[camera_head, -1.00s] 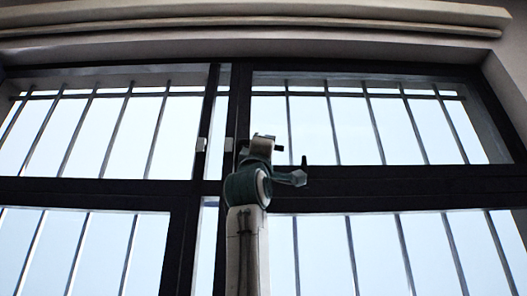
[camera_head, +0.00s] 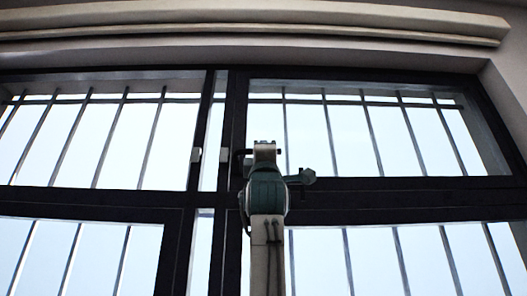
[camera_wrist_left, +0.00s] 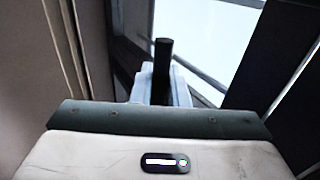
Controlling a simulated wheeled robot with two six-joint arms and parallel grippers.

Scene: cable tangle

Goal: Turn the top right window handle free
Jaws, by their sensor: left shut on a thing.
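The top right window (camera_head: 350,184) has a dark frame and fills the upper right of the head view. My left arm rises in front of its lower left corner. My left gripper (camera_head: 265,147) is at that corner, seen from behind and below. In the left wrist view my gripper's pale fingers (camera_wrist_left: 160,88) are shut on a dark upright bar, the window handle (camera_wrist_left: 163,55), which sticks out beyond them. In the head view the handle is mostly hidden by the gripper. My right gripper is not in view.
Pale blocks (camera_head: 196,155) sit on the frame left of the gripper. Thin bars (camera_head: 330,140) stand behind the panes. A pale ledge (camera_head: 250,22) runs above the window. Other framed panes lie to the left and below.

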